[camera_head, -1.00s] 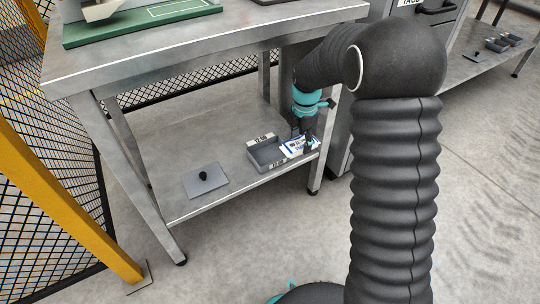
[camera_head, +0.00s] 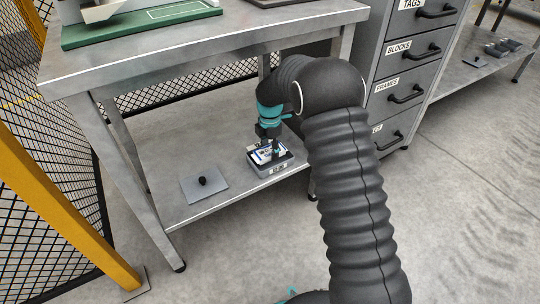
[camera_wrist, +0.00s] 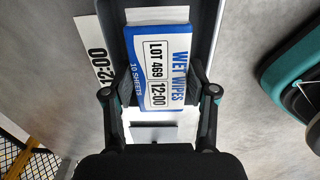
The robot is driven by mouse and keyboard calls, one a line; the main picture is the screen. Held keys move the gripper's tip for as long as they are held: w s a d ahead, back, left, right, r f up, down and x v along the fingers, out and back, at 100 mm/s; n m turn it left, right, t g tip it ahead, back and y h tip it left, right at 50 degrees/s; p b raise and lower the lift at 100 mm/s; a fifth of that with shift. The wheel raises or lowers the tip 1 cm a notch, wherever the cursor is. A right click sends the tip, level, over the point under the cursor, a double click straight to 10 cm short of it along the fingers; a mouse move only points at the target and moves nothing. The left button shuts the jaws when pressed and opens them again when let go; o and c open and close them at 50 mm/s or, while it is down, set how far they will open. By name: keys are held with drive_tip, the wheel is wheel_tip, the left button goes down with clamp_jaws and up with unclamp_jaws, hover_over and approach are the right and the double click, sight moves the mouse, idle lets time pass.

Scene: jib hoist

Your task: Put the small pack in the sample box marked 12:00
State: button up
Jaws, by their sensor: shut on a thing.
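The small pack (camera_head: 261,155) is blue and white. In the wrist view the pack (camera_wrist: 157,68) reads "WET WIPES", "LOT 469" and "12:00". My gripper (camera_head: 267,151) is shut on it; its fingers stand on both sides of the pack in the wrist view (camera_wrist: 157,100). A flat grey lid (camera_head: 197,190) with a black knob lies left of the box.
The lower shelf (camera_head: 180,150) is clear around the lid. The table top (camera_head: 215,45) overhangs it, with a green board (camera_head: 140,27) on top. A drawer cabinet (camera_head: 405,70) stands right. A yellow post (camera_head: 75,215) and mesh fence are at left.

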sight(270, 150)
drive_tip(key=shift+f, duration=1.5)
drive_tip(key=shift+f+b, duration=0.15)
drive_tip(key=shift+b, duration=0.15)
drive_tip(key=o, duration=1)
drive_tip(key=shift+r+p, duration=0.7)
drive_tip(key=shift+r, duration=3.25)
